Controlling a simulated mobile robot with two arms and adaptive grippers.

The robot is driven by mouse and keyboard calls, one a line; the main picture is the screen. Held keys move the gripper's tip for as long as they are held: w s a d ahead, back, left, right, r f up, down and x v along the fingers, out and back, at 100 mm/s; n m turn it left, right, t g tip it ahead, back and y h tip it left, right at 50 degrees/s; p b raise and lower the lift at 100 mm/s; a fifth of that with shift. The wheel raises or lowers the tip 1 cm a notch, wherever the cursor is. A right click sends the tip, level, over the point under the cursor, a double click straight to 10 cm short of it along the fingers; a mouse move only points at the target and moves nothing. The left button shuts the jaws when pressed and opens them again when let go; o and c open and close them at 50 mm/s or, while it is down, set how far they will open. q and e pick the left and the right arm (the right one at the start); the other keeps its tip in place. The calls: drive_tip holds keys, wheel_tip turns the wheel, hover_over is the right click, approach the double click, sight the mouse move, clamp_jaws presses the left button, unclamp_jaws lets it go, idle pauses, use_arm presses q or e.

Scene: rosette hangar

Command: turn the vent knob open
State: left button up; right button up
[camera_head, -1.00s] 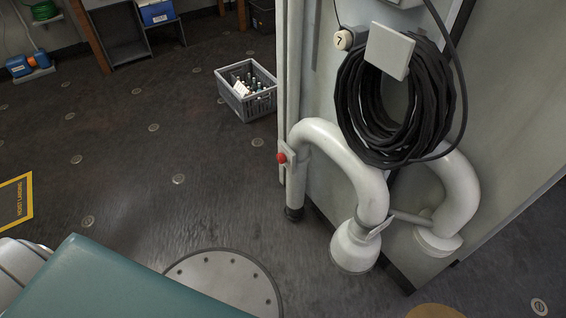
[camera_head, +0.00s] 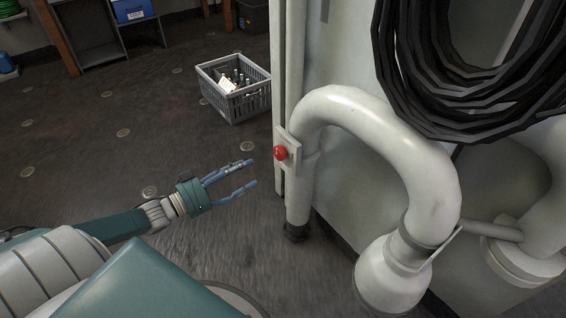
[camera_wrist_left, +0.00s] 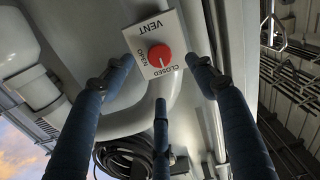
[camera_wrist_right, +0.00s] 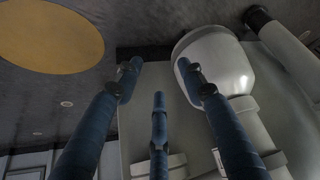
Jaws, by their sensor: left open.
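The red vent knob (camera_head: 280,153) sits on a small pale plate on the post beside the white pipe. In the left wrist view, the knob (camera_wrist_left: 160,55) is on a white plate (camera_wrist_left: 143,38) lettered VENT, OPEN and CLOSED, seen turned; I cannot tell which word it points to. My left gripper (camera_head: 253,173) is open and empty, just left of the knob in the head view and apart from it. In the left wrist view its fingers (camera_wrist_left: 150,72) spread below and beside the plate. My right gripper (camera_wrist_right: 158,72) shows only in its wrist view, fingers apart and empty.
The thick white pipe (camera_head: 350,110) curves beside the knob and ends in a flared mouth (camera_head: 388,285). A black cable coil (camera_head: 400,70) hangs above it. A grey crate of bottles (camera_head: 235,100) stands on the floor behind. The floor around my left gripper is clear.

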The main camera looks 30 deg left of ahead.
sight(277, 155)
use_arm(q)
drive_tip(key=b+x, duration=0.1)
drive_tip(key=x, duration=0.4)
drive_tip(key=b+x, duration=0.2)
drive_tip(key=x, duration=0.3)
drive_tip(key=shift+w+d+r, duration=0.1)
drive_tip(key=shift+d+r, duration=0.1)
drive_tip(key=shift+w+d, duration=0.15)
drive_tip(key=shift+w, duration=0.1)
use_arm(e)
drive_tip(key=w+a+r+t+y, duration=0.1)
drive_tip(key=w+a+r+t, duration=0.1)
drive_tip(key=w+r+t, duration=0.2)
drive_tip(key=w+a+r+t+y, duration=0.1)
drive_tip(key=w+a+r+t, duration=0.2)
drive_tip(key=w+r, duration=0.6)
drive_tip(key=shift+w+r+n+t, duration=0.2)
drive_tip(key=shift+n+t, duration=0.1)
drive_tip(key=shift+t, duration=0.5)
drive_tip(key=shift+f, duration=0.1)
use_arm(q)
drive_tip(key=c, duration=1.2)
